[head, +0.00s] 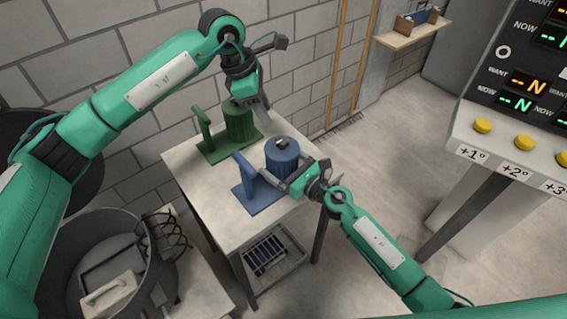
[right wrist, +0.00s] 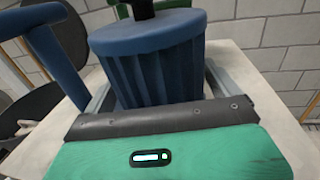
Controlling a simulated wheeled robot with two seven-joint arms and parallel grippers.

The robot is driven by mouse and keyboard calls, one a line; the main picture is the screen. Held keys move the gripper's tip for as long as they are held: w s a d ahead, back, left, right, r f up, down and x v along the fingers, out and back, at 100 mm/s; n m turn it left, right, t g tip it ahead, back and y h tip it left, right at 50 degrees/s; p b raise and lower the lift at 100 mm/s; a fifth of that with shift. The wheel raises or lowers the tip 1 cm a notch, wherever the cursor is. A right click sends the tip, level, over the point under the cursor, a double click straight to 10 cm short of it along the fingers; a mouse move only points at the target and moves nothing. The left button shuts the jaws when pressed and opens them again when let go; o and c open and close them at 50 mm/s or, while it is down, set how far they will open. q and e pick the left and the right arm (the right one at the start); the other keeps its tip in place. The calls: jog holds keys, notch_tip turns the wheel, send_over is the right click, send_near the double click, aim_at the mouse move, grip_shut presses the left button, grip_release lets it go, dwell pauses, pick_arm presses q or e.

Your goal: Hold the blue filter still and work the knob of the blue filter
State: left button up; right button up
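The blue filter (head: 282,157) is a ribbed upright cylinder on a blue base near the table's front right corner, with a bent blue post beside it on the left. Its small dark knob (head: 282,143) sits on top. My right gripper (head: 296,174) comes in from the front right, low at the filter. In the right wrist view its grey fingers lie on either side of the blue filter (right wrist: 155,65); they look spread wider than the body. My left gripper (head: 263,121) points down, behind and left of the knob, apart from it; its fingers overlap.
A green filter (head: 238,122) with a green post stands behind the blue one on the pale table (head: 200,178). A grey bin (head: 65,235) stands at front left. A console with yellow buttons (head: 482,126) is at right. The floor between table and console is clear.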

aim_at(282, 140)
jog(key=c, duration=1.1)
pick_arm(q)
jog(key=o, duration=0.3)
pick_arm(e)
jog(key=shift+o, duration=0.2)
pick_arm(q)
jog(key=shift+o, duration=0.5)
jog(key=d+y, duration=0.1)
jog(key=d+r+m+y, duration=0.1)
jog(key=d+r+y, duration=0.1)
jog(key=shift+d+r, duration=0.25)
jog(key=shift+d, duration=0.15)
jog(key=shift+m+y, duration=0.3)
jog(key=shift+y, duration=0.2)
jog(key=f, duration=1.1)
jog(key=shift+d+f, duration=0.2)
jog(key=shift+f, duration=0.05)
jog(key=c, duration=1)
